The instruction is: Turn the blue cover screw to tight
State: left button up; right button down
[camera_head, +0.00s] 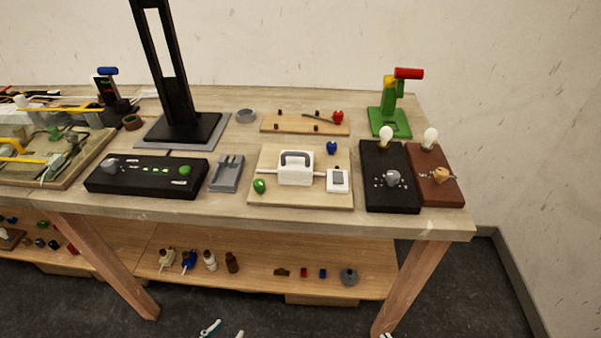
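The blue cover screw (332,147) has a rounded blue head and stands on the pale wooden board (262,160), at its far right corner. A white junction box with a grey handle-shaped part (296,167) sits mid-board, left of and nearer than the screw. A green screw (260,185) is at the board's near left. How tight the blue screw is cannot be told. My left gripper (224,331) shows only its two fingertips at the bottom edge, apart and empty, well below the tabletop. Only a sliver of my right gripper (387,335) shows.
A white switch (338,180) sits at the board's right. Black (375,160) and brown (424,165) lamp bases stand to its right. A second board with a red screw (338,117) lies behind. A tall black stand (185,122) rises at left.

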aim_at(332, 145)
jog(key=k+j+z, duration=0.2)
jog(key=j, duration=0.2)
jog(key=k+j+z, duration=0.1)
jog(key=j+z, duration=0.15)
jog(key=j, duration=0.15)
jog(key=k+j+z, duration=0.2)
jog(key=j, duration=0.2)
